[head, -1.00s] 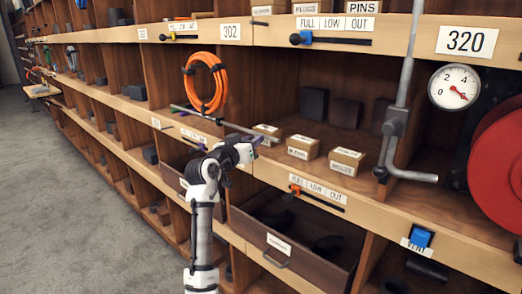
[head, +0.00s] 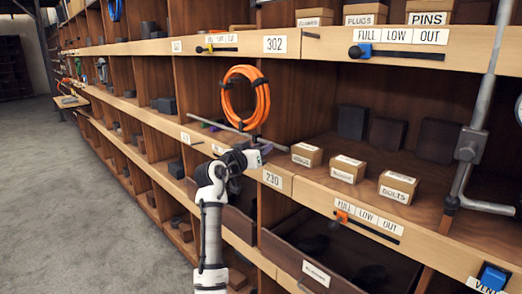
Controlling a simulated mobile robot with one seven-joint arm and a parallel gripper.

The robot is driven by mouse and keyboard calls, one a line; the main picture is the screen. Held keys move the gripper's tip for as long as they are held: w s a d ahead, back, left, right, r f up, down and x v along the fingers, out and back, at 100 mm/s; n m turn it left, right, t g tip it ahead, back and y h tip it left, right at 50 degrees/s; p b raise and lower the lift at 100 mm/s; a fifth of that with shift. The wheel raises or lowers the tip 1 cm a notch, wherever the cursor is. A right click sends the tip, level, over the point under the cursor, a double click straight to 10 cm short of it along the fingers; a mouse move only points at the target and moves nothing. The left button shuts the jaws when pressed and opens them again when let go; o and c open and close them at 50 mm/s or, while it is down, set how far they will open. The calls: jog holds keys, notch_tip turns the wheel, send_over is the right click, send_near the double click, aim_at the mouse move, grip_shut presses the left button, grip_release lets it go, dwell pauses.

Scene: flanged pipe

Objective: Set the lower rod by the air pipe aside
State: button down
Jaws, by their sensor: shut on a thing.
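A thin grey rod (head: 215,124) slants across the front of the shelf, from near the orange coil down to the right, towards the small boxes. My gripper (head: 263,148) is at the rod's right part and is shut on it. The fingertips are small and partly hidden, so the exact grip is unclear. The grey air pipe (head: 483,95) stands upright at the right, with a dark clamp block (head: 470,144) and a bend to the right at its foot. It is well apart from my gripper.
Three labelled cardboard boxes (head: 344,168) stand on the shelf right of my gripper. An orange coil (head: 246,98) hangs just behind the rod. An open drawer (head: 290,252) juts out below. Sliders with an orange knob (head: 341,216) and a blue knob (head: 360,51) line the shelf edges. Grey floor (head: 90,200) is clear at left.

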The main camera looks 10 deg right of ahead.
jog(key=c, duration=1.2)
grip_release()
jog(key=shift+o, duration=0.2)
jog(key=b+v, duration=0.3)
jog(key=v, duration=1)
jog(key=shift+s+a+b, duration=0.25)
jog(key=shift+s+b, duration=0.1)
jog(key=shift+b, duration=0.05)
